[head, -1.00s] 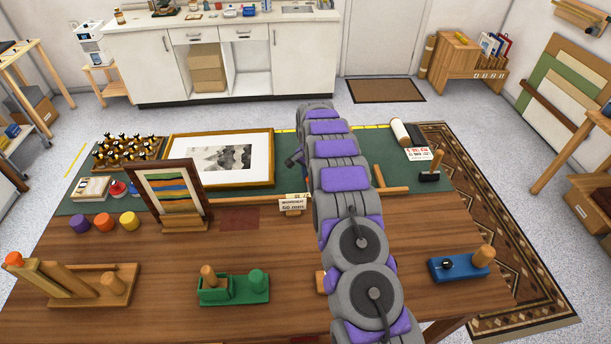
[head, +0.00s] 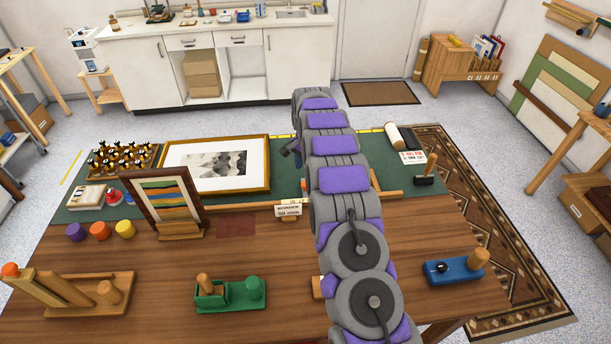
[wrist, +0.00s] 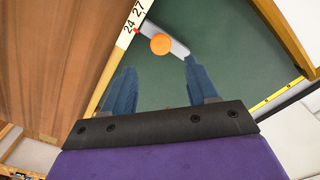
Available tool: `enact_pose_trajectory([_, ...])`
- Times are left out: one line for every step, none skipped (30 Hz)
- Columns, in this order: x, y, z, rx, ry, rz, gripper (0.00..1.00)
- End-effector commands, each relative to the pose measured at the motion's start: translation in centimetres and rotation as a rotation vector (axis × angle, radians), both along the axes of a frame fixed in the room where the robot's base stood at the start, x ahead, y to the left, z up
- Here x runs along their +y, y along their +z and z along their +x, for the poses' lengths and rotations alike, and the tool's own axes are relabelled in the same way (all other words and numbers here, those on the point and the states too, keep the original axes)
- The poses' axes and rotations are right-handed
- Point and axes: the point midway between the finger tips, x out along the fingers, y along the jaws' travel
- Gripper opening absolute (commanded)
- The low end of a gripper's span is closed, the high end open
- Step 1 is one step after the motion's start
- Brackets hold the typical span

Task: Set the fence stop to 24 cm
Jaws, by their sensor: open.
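In the wrist view, the fence (wrist: 108,82) is a wooden bar with a white scale strip (wrist: 126,40) marked 24 and 27. A pale grey stop bar (wrist: 179,49) runs from the scale across the green mat, with a round orange knob (wrist: 161,44) on it. A small red mark shows at the scale by the 24. My gripper (wrist: 159,65) has its two blue fingers spread apart, with the knob just beyond and between the fingertips. Nothing is held. In the head view, the fence (head: 245,207) crosses the table, and my arm hides the stop.
A gold-framed print (head: 215,164) lies on the green mat, and a dark-framed striped sample (head: 167,200) stands left of the fence. A small sign (head: 288,209) stands by the fence near my arm. A blue block (head: 455,270) and a green block (head: 231,293) sit in front.

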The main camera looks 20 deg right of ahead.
Motion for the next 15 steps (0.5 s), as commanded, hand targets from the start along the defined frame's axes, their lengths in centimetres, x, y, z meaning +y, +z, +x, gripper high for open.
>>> enact_pose_trajectory([0.0, 1.4, 0.0, -0.001, 0.000, 0.000, 0.59])
enact_pose_trajectory([0.0, 2.0, 0.0, -0.001, 0.000, 0.001, 0.59])
enact_pose_trajectory([0.0, 3.0, 0.1, -0.002, 0.000, 0.000, 0.59])
enact_pose_trajectory([-0.1, 3.6, 0.1, -0.004, 0.000, 0.000, 0.59])
enact_pose_trajectory([-0.1, 4.3, 0.1, -0.005, 0.000, 0.000, 0.59])
enact_pose_trajectory([-0.1, 5.2, 0.1, -0.004, 0.000, 0.000, 0.59])
enact_pose_trajectory([-0.1, 5.8, 0.1, -0.004, 0.000, 0.000, 0.59])
enact_pose_trajectory([-0.2, 6.4, 0.2, -0.004, 0.000, 0.001, 0.59])
enact_pose_trajectory([-0.2, 7.1, 0.2, -0.005, 0.000, 0.000, 0.59])
enact_pose_trajectory([-0.2, 7.6, 0.2, -0.005, 0.000, 0.000, 0.59])
enact_pose_trajectory([-0.2, 8.0, 0.1, -0.004, 0.000, 0.000, 0.59])
enact_pose_trajectory([-0.2, 8.5, 0.1, -0.001, 0.000, 0.001, 0.59])
enact_pose_trajectory([-0.2, 8.8, 0.1, 0.001, 0.000, 0.001, 0.59])
enact_pose_trajectory([-0.3, 9.2, 0.1, 0.001, 0.000, 0.001, 0.59])
enact_pose_trajectory([-0.3, 9.5, 0.1, -0.001, 0.000, 0.001, 0.59])
